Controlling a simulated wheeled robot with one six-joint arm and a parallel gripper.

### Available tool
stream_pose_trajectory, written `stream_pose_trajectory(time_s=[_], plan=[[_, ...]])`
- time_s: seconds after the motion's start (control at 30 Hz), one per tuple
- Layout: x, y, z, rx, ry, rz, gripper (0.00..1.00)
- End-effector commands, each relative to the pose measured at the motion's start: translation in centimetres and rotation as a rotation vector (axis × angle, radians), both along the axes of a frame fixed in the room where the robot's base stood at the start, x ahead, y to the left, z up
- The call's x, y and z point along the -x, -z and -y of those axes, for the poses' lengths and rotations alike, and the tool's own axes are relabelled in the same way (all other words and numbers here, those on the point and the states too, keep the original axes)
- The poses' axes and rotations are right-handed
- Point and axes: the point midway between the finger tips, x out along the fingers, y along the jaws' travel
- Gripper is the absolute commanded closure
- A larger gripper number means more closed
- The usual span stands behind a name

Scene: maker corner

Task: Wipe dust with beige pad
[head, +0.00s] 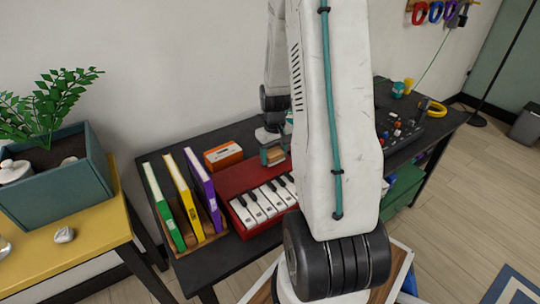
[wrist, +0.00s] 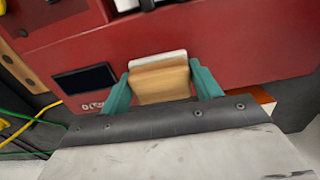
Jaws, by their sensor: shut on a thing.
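My gripper (wrist: 163,80) has teal fingers on both sides of the beige pad (wrist: 160,86) and is shut on it. The pad shows a tan block with a pale layer along its far edge. In the head view my gripper (head: 274,141) is partly behind my arm, with the pad (head: 272,157) below it. The pad is over the back part of a red keyboard (head: 235,181); I cannot tell whether it touches. The keyboard's red panel (wrist: 235,45) fills much of the wrist view, with a dark display (wrist: 85,79) left of the pad. I cannot make out any dust.
Green, yellow and purple books (head: 187,195) stand left of the keyboard. An orange box (head: 223,155) lies behind it. A control panel (head: 405,130) and yellow tape roll (head: 436,108) are at the right of the dark table (head: 150,163). A planter (head: 60,190) stands far left.

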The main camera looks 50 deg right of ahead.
Motion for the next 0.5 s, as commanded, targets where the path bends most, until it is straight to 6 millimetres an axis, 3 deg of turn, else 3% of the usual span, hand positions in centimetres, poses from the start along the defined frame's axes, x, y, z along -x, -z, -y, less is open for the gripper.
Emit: stream_pose_trajectory(time_s=[0.5], plan=[[-1.0,-0.2,-3.4,0.0,-0.002,0.0,0.55]])
